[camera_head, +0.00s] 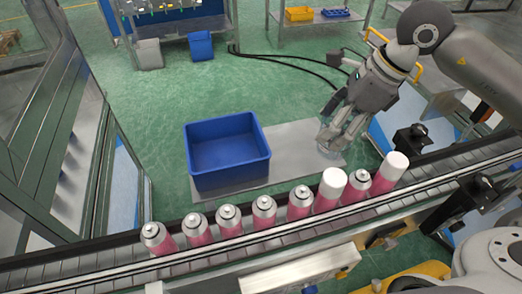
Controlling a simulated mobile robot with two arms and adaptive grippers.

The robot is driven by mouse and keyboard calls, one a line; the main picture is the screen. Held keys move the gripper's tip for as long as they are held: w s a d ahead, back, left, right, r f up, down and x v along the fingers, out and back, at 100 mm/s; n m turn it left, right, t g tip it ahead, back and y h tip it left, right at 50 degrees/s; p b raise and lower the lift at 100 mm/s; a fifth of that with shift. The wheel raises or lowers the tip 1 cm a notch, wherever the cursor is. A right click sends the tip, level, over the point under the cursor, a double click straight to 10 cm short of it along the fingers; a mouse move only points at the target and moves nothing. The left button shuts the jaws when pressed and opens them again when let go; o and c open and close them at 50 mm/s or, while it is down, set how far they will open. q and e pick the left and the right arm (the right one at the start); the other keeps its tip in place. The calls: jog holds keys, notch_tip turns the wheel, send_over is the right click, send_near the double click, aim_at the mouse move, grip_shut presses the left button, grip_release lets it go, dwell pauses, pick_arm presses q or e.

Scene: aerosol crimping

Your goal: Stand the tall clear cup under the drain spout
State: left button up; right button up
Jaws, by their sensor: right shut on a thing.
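My right gripper (343,133) comes in from the upper right and points down beyond the conveyor. It is shut on the tall clear cup (327,149), which shows faintly at its fingertips above the grey plate's right end. The cup's outline is hard to make out, and the gripper hides part of it. I cannot pick out the drain spout in this view. My left gripper is not in view.
A conveyor (100,262) crosses the front with several pink aerosol cans (264,212), two white-capped. Behind it, a blue bin (228,182) stands by the grey plate (290,140). A glass-panelled frame (88,120) stands left. Green floor lies open behind the bin.

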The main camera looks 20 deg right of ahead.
jog(key=shift+w+f, duration=0.1)
jog(key=shift+f, duration=0.2)
jog(key=w+f+p, duration=0.2)
jog(key=w+f, duration=0.2)
jog(key=w+a+f+p, duration=0.1)
jog(key=w+f+p, duration=0.1)
jog(key=w+f, duration=0.2)
jog(key=w+f+p, duration=0.3)
jog(key=w+f, duration=0.1)
jog(key=w, duration=0.1)
jog(key=shift+w+a+f, duration=0.15)
jog(key=shift+w+f, duration=0.1)
jog(key=shift+w, duration=0.1)
jog(key=shift+f, duration=0.35)
jog(key=o, duration=0.9)
jog(key=shift+o, duration=0.2)
